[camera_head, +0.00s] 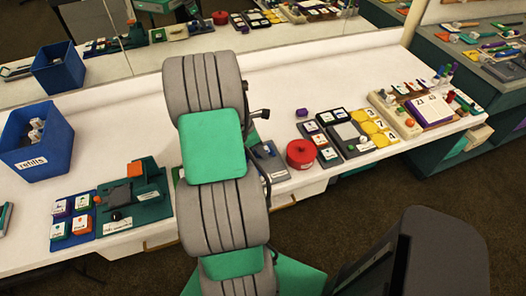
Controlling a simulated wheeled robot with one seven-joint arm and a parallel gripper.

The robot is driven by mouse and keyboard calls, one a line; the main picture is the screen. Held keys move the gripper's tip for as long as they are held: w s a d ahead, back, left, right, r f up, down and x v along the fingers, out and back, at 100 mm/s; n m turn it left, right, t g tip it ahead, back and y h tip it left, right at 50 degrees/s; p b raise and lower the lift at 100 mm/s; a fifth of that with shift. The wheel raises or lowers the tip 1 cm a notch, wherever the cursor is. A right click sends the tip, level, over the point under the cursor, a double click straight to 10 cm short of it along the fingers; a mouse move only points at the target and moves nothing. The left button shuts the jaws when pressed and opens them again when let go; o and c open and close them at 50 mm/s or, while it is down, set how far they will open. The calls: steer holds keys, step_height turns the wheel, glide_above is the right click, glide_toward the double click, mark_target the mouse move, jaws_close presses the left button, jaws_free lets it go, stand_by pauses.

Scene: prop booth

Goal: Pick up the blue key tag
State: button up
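I cannot pick out the blue key tag for certain. A blue board (72,243) at the left front of the white counter holds small square tiles. One tile at its upper left (60,208) looks purple or blue, but it is too small to tell. The others look purple, green (58,230) and orange (81,225). My grey and green arm rises through the middle of the view and hides part of the counter. My gripper does not show.
A blue bin (55,160) marked "refills" stands at the far left. A green device (140,200) sits beside the board. A red round container (300,154), dark trays with tiles and a cream board (395,115) fill the right side. A mirror runs along the back. The counter's back middle is mostly clear.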

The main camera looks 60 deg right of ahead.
jaws_close()
steer(key=shift+r, duration=0.1)
